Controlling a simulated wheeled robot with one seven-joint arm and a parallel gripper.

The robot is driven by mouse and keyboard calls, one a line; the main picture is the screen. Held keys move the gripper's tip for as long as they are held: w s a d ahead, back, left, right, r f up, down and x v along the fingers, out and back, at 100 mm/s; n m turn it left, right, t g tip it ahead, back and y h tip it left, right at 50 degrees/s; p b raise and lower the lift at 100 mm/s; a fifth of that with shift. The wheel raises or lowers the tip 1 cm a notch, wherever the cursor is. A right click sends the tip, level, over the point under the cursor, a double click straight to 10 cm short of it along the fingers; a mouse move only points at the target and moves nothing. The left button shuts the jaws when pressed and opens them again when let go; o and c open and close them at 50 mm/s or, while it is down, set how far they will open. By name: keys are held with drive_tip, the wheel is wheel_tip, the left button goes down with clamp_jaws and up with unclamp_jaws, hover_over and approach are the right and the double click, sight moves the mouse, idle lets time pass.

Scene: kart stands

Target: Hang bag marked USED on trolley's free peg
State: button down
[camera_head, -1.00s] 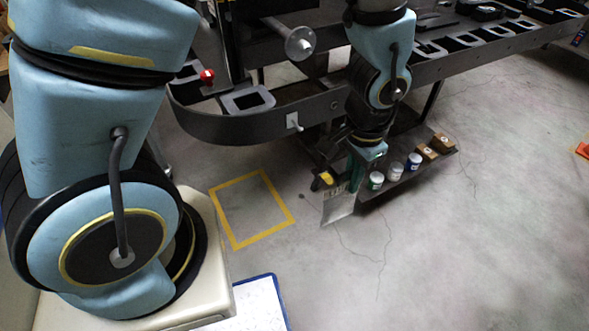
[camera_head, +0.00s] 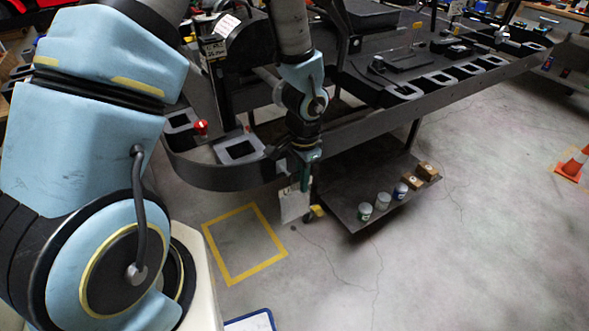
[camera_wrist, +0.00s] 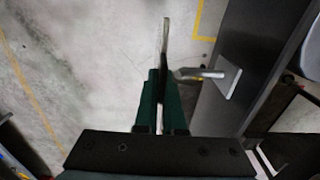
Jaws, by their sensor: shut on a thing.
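My gripper (camera_head: 304,172) is shut on a pale flat bag (camera_head: 294,206), which hangs below the fingers in the head view. In the wrist view the bag (camera_wrist: 165,38) is a thin edge-on strip between the green fingers (camera_wrist: 163,75). The trolley (camera_head: 225,176) has a dark curved rim beside my gripper. In the wrist view a metal peg (camera_wrist: 198,74) sticks out from a pale plate on the trolley's wall (camera_wrist: 262,62), just right of the fingertips. The peg points towards the bag's side and looks empty. Whether they touch is unclear.
A low shelf under the trolley holds several small cans (camera_head: 383,200) and brown boxes (camera_head: 426,170). A yellow floor square (camera_head: 244,243) lies front left. An orange cone (camera_head: 573,163) stands far right. Open floor lies in front.

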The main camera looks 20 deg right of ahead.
drive_tip(key=w, duration=0.1)
drive_tip(key=w+p, duration=0.1)
drive_tip(key=w+f+p, duration=0.1)
drive_tip(key=shift+w+a+f, duration=0.1)
drive_tip(key=shift+w+a, duration=0.25)
